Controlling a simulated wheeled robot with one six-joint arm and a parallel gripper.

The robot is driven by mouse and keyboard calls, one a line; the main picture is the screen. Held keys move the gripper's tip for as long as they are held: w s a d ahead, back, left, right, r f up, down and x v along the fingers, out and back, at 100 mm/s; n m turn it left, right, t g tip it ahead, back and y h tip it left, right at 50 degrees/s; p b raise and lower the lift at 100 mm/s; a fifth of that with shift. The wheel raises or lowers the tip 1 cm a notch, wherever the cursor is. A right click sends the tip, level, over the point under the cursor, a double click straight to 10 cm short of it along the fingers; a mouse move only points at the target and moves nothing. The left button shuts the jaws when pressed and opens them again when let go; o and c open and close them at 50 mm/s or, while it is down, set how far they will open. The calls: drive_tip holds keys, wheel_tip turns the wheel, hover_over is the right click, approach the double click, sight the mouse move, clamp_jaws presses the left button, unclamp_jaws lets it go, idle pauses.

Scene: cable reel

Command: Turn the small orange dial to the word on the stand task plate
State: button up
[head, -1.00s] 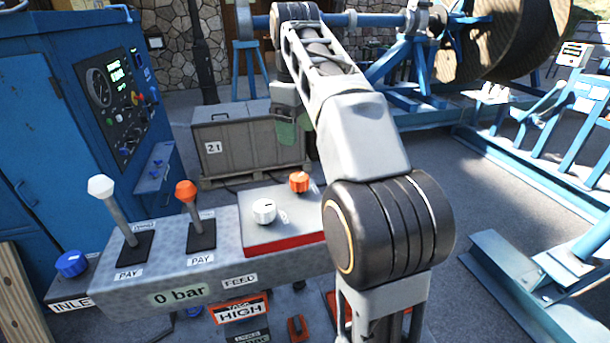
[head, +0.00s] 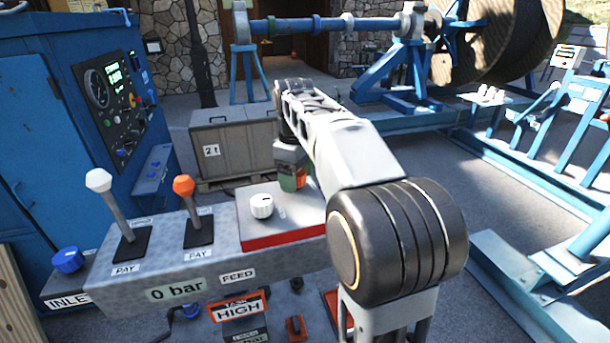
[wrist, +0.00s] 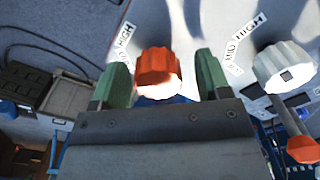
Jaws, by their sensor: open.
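The small orange dial (wrist: 158,68) sits between my gripper's two green fingers in the wrist view, with a gap on each side. Part of the orange dial (head: 302,177) also shows beside my gripper (head: 289,176) in the head view. My gripper (wrist: 163,72) is open. Words on the panel by the dial include HIGH, with another partly hidden behind a finger. I cannot tell where the dial points. The stand task plate (head: 238,308) is orange and reads HIGH.
A white dial (head: 261,206) stands left of the orange one on the red-edged panel (head: 270,241); it also shows in the wrist view (wrist: 285,68). Two levers, white-topped (head: 98,180) and orange-topped (head: 184,186), rise further left. A grey crate (head: 225,140) stands behind.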

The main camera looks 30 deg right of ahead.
drive_tip(key=c, duration=0.9)
drive_tip(key=shift+m, duration=0.3)
drive_tip(key=m+p, duration=0.1)
drive_tip(key=m, duration=0.2)
drive_tip(key=shift+m, duration=0.3)
drive_tip(key=m, duration=0.4)
drive_tip(key=shift+m+p, duration=0.3)
